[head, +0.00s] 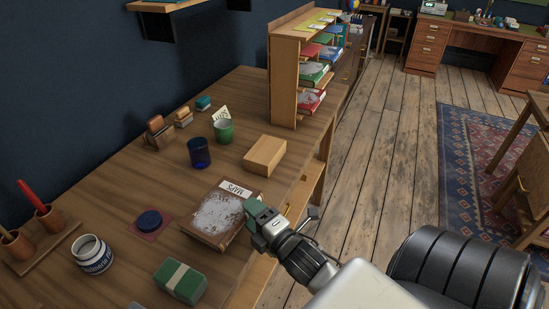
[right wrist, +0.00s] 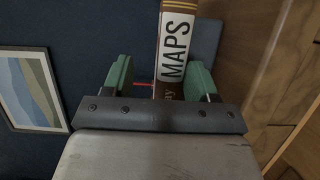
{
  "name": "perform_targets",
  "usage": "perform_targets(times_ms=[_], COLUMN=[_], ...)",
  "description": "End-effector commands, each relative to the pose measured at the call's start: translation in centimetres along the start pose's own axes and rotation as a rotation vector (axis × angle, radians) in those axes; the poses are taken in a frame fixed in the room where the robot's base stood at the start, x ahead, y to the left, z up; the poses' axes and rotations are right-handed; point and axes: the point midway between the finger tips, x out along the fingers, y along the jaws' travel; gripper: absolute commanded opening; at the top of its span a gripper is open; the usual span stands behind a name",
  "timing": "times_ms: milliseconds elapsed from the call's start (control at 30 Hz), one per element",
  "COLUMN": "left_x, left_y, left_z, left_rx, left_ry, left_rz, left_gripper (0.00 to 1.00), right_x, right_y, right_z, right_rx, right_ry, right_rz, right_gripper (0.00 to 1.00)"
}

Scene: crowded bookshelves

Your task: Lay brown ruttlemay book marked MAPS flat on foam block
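The brown book (head: 214,217) marked MAPS lies roughly flat near the table's front edge, its speckled pale cover up and a white MAPS label at its far end. In the right wrist view its brown spine (right wrist: 176,78) stands between my green fingers. My right gripper (head: 262,213) is at the book's right side, open around it, with a gap on the left finger's side in the wrist view (right wrist: 158,82). A blue-grey surface (right wrist: 208,40) shows beside the book there; I cannot tell whether it is the foam block. My left gripper is out of view.
A tan block (head: 263,157) lies beyond the book. A green block with a pale band (head: 180,281), a dark blue disc (head: 149,221), a striped jar (head: 92,255), and blue (head: 199,153) and green (head: 223,131) cups surround it. A bookshelf (head: 284,90) stands at the far end.

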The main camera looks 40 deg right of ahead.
Motion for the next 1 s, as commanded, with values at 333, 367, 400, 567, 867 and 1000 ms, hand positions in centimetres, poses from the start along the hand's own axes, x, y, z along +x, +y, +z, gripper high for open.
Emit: perform_targets(times_ms=[333,367,400,567,867,1000], left_x=[1.3,1.3,1.4,1.5,1.5,1.6], left_y=[0.0,0.0,0.0,0.1,0.1,0.1], left_z=[0.0,0.0,0.0,0.0,0.1,0.1], left_rx=[0.0,0.0,0.0,0.0,0.001,0.001], left_ry=[0.001,0.001,0.002,0.002,0.001,0.001], left_rz=[0.0,0.0,0.0,0.0,0.001,0.001], left_gripper=[0.43,0.43,0.43,0.43,0.43,0.43], right_x=[-6.8,-7.2,-7.6,-8.7,-8.8,-8.4], right_y=[-0.2,-0.2,-0.2,0.0,-0.5,-5.6], right_z=[0.0,0.0,0.0,0.0,0.1,0.4], right_rx=[0.001,0.001,0.001,0.001,0.012,0.119], right_ry=[-0.001,-0.001,-0.001,0.0,-0.002,-0.025], right_rz=[-0.001,0.0,0.0,0.002,-0.009,-0.11], right_gripper=[0.57,0.57,0.57,0.57,0.57,0.57])
